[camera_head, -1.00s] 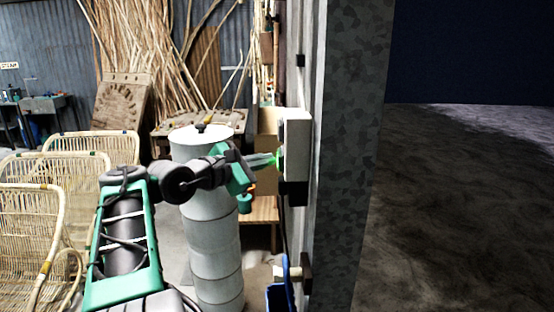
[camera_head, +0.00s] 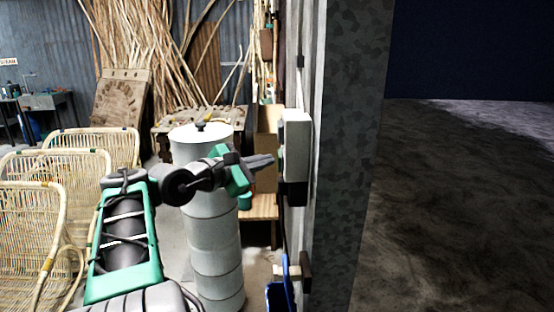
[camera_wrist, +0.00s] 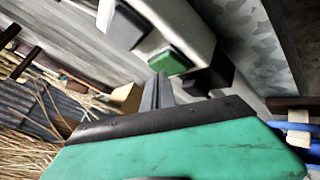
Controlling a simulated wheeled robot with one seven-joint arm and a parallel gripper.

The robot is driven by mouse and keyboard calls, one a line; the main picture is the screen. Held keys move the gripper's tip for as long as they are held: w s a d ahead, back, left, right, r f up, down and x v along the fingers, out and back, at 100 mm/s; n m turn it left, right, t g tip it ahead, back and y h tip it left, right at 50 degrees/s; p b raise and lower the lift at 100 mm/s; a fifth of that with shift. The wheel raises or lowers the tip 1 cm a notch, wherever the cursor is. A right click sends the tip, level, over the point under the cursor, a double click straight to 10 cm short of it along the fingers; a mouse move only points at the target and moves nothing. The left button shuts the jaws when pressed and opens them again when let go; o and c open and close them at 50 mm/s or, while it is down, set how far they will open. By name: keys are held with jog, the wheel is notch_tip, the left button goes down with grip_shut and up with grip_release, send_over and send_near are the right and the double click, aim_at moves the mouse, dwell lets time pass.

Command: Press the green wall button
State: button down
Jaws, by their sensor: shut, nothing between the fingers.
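The green button (camera_wrist: 170,61) is a square on the face of a white wall box (camera_wrist: 190,22) in the wrist view; it is not glowing. In the head view the box (camera_head: 297,147) hangs on the wall edge, and its button face is nearly edge-on. My gripper (camera_head: 272,159) is shut and empty, its dark fingertips pointing right at the box's left face, with a small gap between. In the wrist view my fingertips (camera_wrist: 157,80) appear just below the green button and do not cover it.
A dark square part (camera_wrist: 128,22) sits beside the green button on the box. A white ribbed cylinder (camera_head: 212,250) stands behind my arm. Rattan chairs (camera_head: 75,170) are at left. A grey wall end (camera_head: 352,150) is right of the box, with open floor (camera_head: 460,200) beyond.

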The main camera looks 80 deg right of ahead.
jog(key=w+p, duration=0.2)
jog(key=w+a+p, duration=0.1)
jog(key=w+p, duration=0.1)
jog(key=w, duration=0.1)
jog(key=shift+w+a, duration=0.15)
jog(key=shift+w, duration=0.2)
